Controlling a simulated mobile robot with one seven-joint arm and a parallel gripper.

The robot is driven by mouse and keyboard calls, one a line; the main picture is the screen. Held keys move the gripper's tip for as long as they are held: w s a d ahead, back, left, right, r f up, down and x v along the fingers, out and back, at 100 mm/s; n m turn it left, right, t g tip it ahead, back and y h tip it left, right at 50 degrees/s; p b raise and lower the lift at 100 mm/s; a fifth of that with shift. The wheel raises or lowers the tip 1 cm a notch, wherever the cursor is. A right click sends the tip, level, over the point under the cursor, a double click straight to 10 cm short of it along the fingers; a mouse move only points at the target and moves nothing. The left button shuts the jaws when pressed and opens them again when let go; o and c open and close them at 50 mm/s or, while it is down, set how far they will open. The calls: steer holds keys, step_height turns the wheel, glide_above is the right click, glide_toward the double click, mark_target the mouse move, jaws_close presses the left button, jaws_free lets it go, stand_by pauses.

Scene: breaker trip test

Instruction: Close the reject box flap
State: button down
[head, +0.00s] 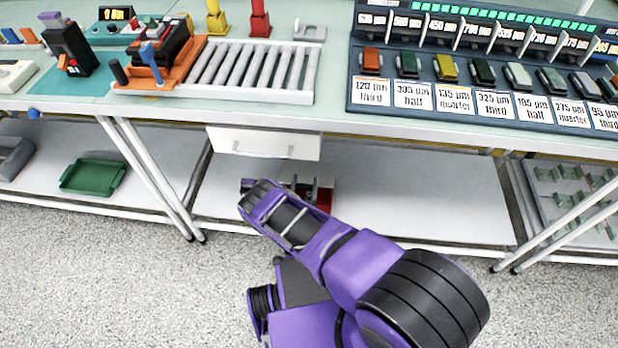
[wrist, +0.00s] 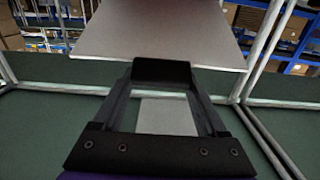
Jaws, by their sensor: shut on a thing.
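My gripper (wrist: 160,74) fills the middle of the wrist view, its two black fingers meeting at a dark block at their tips. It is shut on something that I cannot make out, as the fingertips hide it. In the head view my purple arm reaches low under the bench and covers much of what is there. Just beyond it, on the lower shelf, sits a small red and grey object (head: 322,192), partly hidden. I cannot tell whether it is the reject box, and no flap can be made out.
A white drawer (head: 264,143) hangs under the bench (head: 340,60), above my arm. The lower shelf (head: 420,195) is clear to the right. A green tray (head: 92,177) stands at the left. Slanted table legs (head: 150,175) rise at the left. A pale panel (wrist: 155,38) lies beyond my fingertips.

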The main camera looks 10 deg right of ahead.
steer(key=shift+s+f, duration=0.25)
steer(key=shift+f, duration=0.05)
jaws_free()
steer(key=shift+s+a+r, duration=0.1)
stand_by(0.4)
